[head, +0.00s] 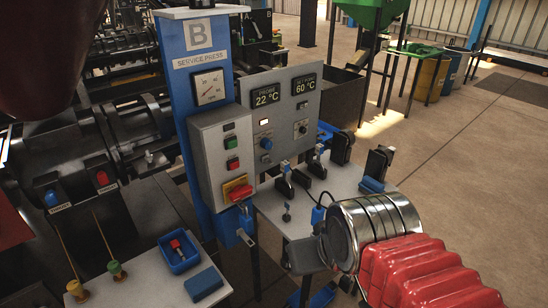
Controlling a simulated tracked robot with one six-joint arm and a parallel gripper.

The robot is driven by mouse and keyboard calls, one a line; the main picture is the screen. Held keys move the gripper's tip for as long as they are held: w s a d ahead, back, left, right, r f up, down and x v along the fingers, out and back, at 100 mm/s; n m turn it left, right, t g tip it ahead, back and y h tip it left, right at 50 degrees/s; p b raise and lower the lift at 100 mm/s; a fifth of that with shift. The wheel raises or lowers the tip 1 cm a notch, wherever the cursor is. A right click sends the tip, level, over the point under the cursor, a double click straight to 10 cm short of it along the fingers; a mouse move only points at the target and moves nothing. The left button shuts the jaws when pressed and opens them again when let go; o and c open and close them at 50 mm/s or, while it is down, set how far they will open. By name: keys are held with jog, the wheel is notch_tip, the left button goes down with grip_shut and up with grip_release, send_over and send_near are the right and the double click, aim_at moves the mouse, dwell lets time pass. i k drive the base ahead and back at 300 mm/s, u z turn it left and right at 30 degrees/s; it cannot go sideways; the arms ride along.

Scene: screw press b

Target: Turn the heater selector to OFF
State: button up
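A grey heater panel (283,112) stands right of the blue press column. Its displays read 22 °C for the probe (265,97) and 60 °C for the set point (304,85). Below are a blue knob (266,143) and a small dark knob (302,129); their labels and pointer positions are too small to read, so I cannot tell which is the selector. A white lamp (263,122) glows above the blue knob. My arm, with red bellows and a silver wrist, enters at lower right, apart from the panel. Its fingers cannot be told clearly.
A button box (222,160) with a red handle (240,192) on a yellow plate stands left of the panel. A grey table (340,188) with several black and blue fittings lies before the panel. A blue tray (180,253) sits lower left. Open floor lies right.

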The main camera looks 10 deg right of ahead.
aim_at(265, 143)
jog(key=k, duration=0.15)
jog(key=u, duration=0.85)
jog(key=i, duration=0.65)
jog(key=z, duration=0.05)
